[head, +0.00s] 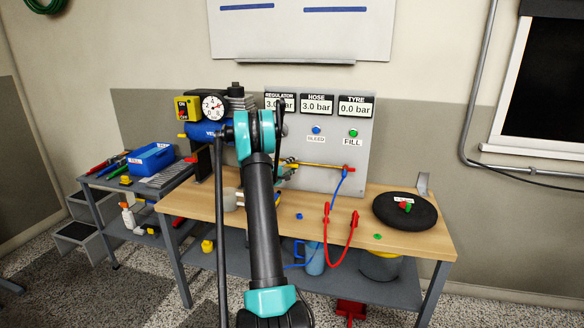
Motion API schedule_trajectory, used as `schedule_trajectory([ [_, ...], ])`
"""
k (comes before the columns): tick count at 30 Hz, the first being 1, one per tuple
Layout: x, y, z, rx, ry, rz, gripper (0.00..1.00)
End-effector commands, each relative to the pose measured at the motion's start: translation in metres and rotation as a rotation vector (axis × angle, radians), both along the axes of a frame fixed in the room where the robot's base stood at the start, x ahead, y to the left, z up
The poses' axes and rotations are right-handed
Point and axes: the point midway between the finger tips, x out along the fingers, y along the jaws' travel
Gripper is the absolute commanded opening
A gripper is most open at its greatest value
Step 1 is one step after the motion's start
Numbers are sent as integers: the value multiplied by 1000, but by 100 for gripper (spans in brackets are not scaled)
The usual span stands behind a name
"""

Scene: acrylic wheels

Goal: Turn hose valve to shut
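The grey panel (326,113) stands at the back of the workbench. A thin yellow bar or pipe (318,166) runs across its lower part to a small red piece (348,169), with a blue hose (339,183) hanging below. Which part is the hose valve, and how it is turned, I cannot tell.
The displays read regulator (280,103) 3.0, hose (316,103) 3.0 and tyre (356,106) 0.0 bar. A black tyre (415,220) lies at right. The blue compressor (204,131) is at left.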

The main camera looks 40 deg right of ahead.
Motion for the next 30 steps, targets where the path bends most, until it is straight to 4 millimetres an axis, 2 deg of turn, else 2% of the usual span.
schedule_trajectory([
  [2, 0, 0, 0, 0, 0, 0, 38],
  [12, 0, 0, 0, 0, 0, 0, 0],
  [30, 0, 1, -3, 32, -38, 0, 0],
])
